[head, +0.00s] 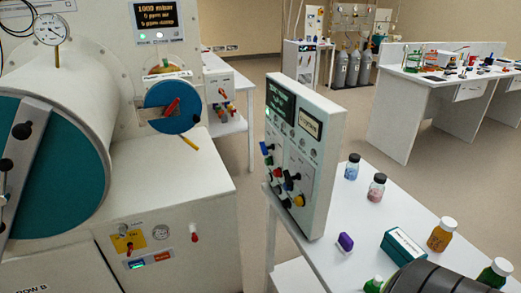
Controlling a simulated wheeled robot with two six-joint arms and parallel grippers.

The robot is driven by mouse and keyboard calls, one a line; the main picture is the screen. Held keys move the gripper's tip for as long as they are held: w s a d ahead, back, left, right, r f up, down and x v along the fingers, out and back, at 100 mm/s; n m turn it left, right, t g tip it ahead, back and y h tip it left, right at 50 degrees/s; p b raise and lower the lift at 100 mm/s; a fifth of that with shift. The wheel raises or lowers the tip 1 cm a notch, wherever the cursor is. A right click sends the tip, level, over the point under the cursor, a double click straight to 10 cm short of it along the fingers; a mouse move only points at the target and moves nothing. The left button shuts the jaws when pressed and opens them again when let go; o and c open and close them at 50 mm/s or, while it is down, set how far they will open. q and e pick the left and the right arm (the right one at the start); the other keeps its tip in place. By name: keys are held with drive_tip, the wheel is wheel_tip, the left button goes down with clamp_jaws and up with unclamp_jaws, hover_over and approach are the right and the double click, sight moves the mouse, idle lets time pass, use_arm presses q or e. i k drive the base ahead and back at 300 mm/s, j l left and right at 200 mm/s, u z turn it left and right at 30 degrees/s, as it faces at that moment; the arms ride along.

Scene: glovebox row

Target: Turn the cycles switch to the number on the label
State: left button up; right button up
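A knob on a yellow plate (129,241) sits low on the white glovebox front. A grey round dial (161,232) is right of it. I cannot tell which is the cycles switch; their markings are too small to read. A dark display (157,20) at the top shows "1000 mbar" and two smaller lines I cannot read surely. A white label strip (167,76) above the small teal door is also unreadable. Neither of my grippers is in view.
A large teal chamber door (60,170) with a grey bar fills the left. A white upright panel (310,150) with coloured knobs stands on a white table (400,205). Bottles, a purple item (345,242) and a teal box (402,247) are on it. Floor shows between the benches.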

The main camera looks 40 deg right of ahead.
sight(264, 150)
drive_tip(key=z, duration=0.4)
drive_tip(key=i+j+z, duration=0.1)
drive_tip(key=z, duration=0.3)
drive_tip(key=i+z, duration=0.1)
drive_tip(key=z, duration=0.3)
drive_tip(key=j+z, duration=0.15)
drive_tip(key=z, duration=0.3)
